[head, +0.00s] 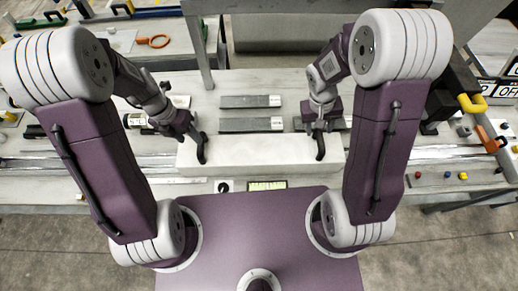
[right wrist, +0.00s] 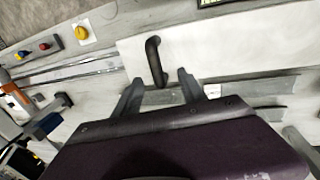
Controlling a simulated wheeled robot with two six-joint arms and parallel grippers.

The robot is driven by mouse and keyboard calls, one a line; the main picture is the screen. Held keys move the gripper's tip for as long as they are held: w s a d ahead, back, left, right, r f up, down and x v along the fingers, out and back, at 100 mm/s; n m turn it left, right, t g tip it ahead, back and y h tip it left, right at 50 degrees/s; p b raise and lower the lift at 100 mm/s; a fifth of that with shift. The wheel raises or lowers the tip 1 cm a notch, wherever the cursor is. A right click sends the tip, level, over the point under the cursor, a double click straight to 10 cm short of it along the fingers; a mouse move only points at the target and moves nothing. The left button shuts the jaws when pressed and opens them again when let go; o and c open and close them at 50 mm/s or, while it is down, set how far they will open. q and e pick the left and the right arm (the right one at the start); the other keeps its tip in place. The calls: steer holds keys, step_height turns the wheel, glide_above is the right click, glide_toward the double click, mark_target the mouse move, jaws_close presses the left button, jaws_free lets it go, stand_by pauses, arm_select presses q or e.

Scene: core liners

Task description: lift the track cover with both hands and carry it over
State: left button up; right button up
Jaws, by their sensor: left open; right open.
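The track cover (head: 260,152) is a long pale box-like piece lying across the bench in front of me. A dark handle stands near each end of it, the left handle (head: 201,150) and the right handle (head: 320,147). My left gripper (head: 194,132) is open just behind the left handle; the contact is too small to tell. My right gripper (head: 318,124) is open by the right handle. In the right wrist view the right handle (right wrist: 154,60) stands just ahead of the spread fingers (right wrist: 158,88), aligned with the gap between them, on the pale cover (right wrist: 225,50).
Two grey bars (head: 250,101) (head: 250,124) lie behind the cover. Metal rails (head: 90,162) run along the bench on both sides. A yellow clamp-like part (head: 472,103) and coloured buttons (head: 463,175) are at the right. A small display (head: 267,185) is at the front edge.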

mark_target(320, 137)
arm_select(q)
steer(key=f+n, duration=0.1)
steer(key=f, duration=0.2)
steer(key=d+f, duration=0.1)
steer(key=f, duration=0.2)
steer(key=w+d+f+n, duration=0.1)
steer(key=f, duration=0.2)
steer(key=shift+w+d+f+n, duration=0.1)
steer(key=shift+n, duration=0.2)
arm_select(e)
steer(key=d+f, duration=0.1)
steer(key=f, duration=0.5)
steer(key=w+d+f, duration=0.1)
steer(key=f, duration=0.2)
steer(key=shift+d+f, duration=0.2)
steer(key=shift+d, duration=0.15)
arm_select(q)
jaws_close()
arm_select(e)
jaws_close()
steer(key=shift+w+r, duration=0.1)
